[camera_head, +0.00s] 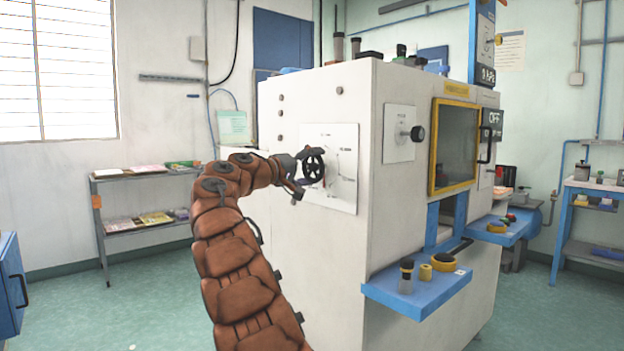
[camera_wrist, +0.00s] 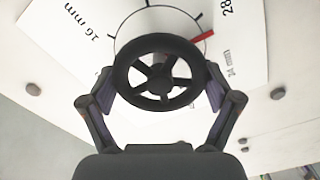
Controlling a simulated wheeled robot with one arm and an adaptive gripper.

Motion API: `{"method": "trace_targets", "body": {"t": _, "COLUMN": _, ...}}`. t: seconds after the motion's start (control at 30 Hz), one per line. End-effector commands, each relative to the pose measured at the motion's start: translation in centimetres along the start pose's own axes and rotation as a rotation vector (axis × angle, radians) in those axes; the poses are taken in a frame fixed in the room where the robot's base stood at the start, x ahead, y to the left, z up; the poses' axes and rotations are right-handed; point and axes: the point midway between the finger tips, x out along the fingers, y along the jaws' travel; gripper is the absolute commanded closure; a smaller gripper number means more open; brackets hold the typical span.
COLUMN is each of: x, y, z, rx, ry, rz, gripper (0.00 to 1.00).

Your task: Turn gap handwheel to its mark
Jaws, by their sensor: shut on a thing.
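The gap handwheel (camera_wrist: 122,72) is a black spoked wheel in front of a white dial plate (camera_wrist: 258,60). The plate has a scale ring with black ticks, a red mark (camera_wrist: 203,36) and labels such as 16 mm, 24 mm and 28. In the wrist view the red mark is at the wheel's upper right. My gripper (camera_wrist: 160,92) is shut on the wheel's rim, one finger on each side. In the head view the handwheel (camera_head: 314,166) and dial plate (camera_head: 345,185) are on the machine's left side face, with my gripper (camera_head: 299,172) at the wheel. Any pointer on the wheel is unclear.
The white machine (camera_head: 290,245) has a second knob (camera_head: 416,133) to the right, a yellow-framed window (camera_head: 456,146) and a blue shelf (camera_head: 418,297) with small items. A grey rack (camera_head: 140,174) stands at the left wall.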

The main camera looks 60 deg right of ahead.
Motion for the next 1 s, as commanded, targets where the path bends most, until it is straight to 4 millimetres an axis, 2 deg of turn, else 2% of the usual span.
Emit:
{"method": "trace_targets", "body": {"t": 0.03, "x": 0.04, "y": -0.55, "z": 0.19, "rx": 0.048, "ry": 0.0, "rz": -0.002, "gripper": 0.46}}
{"method": "trace_targets", "body": {"t": 0.4, "x": -0.02, "y": -0.21, "z": 0.12, "rx": 0.359, "ry": -0.002, "rz": -0.003, "gripper": 0.46}}
{"method": "trace_targets", "body": {"t": 1.0, "x": -0.03, "y": -0.08, "z": 0.06, "rx": 0.673, "ry": -0.002, "rz": -0.004, "gripper": 0.46}}
